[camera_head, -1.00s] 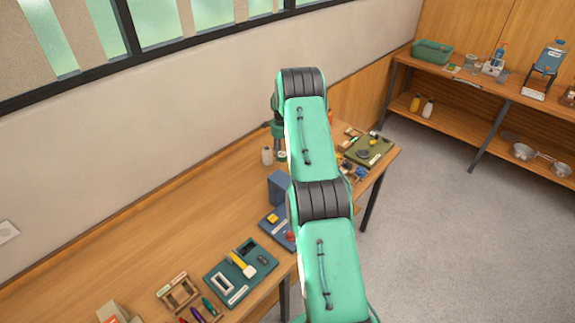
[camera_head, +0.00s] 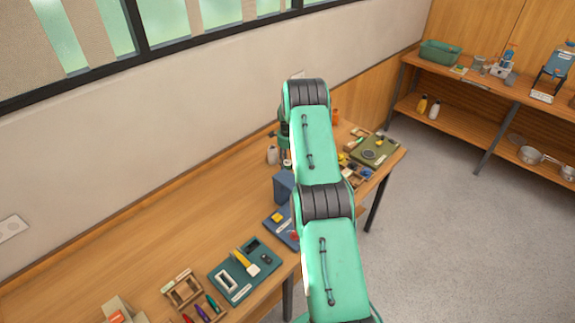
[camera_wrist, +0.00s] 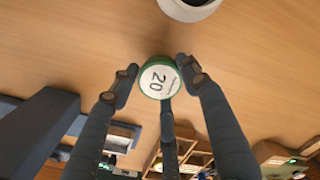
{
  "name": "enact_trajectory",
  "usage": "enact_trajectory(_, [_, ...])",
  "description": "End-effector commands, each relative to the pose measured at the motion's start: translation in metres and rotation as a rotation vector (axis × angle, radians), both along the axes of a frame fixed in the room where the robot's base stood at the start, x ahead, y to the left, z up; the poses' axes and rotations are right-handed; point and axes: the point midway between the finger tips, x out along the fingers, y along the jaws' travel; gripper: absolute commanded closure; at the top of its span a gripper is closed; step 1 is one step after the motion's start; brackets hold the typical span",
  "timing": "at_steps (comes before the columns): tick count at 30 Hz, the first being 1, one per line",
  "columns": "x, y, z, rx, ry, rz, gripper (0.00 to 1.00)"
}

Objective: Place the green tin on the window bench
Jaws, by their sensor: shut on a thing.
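In the head view my gripper (camera_head: 285,140) is over the far part of the window bench (camera_head: 130,240), the long wooden bench below the window. The tin is mostly hidden there by my arm and fingers. I cannot tell whether its base touches the wood.
A blue-grey box (camera_head: 284,187) and a blue tray (camera_head: 277,228) are nearer. An olive tray (camera_head: 375,150) lies at the bench's right end. Bare wood lies to the left, along the wall.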

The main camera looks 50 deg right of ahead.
Motion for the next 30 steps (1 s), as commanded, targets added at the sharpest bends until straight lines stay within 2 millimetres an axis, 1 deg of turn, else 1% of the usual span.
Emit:
enact_trajectory(1, [0.000,0.000,-0.006,0.000,0.000,0.000,0.80])
enact_trajectory(6, [0.000,0.000,-0.015,0.000,-0.001,0.000,0.80])
enact_trajectory(19, [0.001,0.000,-0.019,-0.001,-0.002,0.000,0.80])
enact_trajectory(20, [0.000,0.000,-0.018,-0.001,-0.002,0.000,0.48])
enact_trajectory(21, [0.000,0.000,-0.018,0.000,-0.001,0.000,0.40])
enact_trajectory(22, [0.000,0.000,-0.018,0.000,-0.001,0.000,0.35])
enact_trajectory(30, [0.000,0.000,-0.018,0.000,-0.001,0.000,0.35])
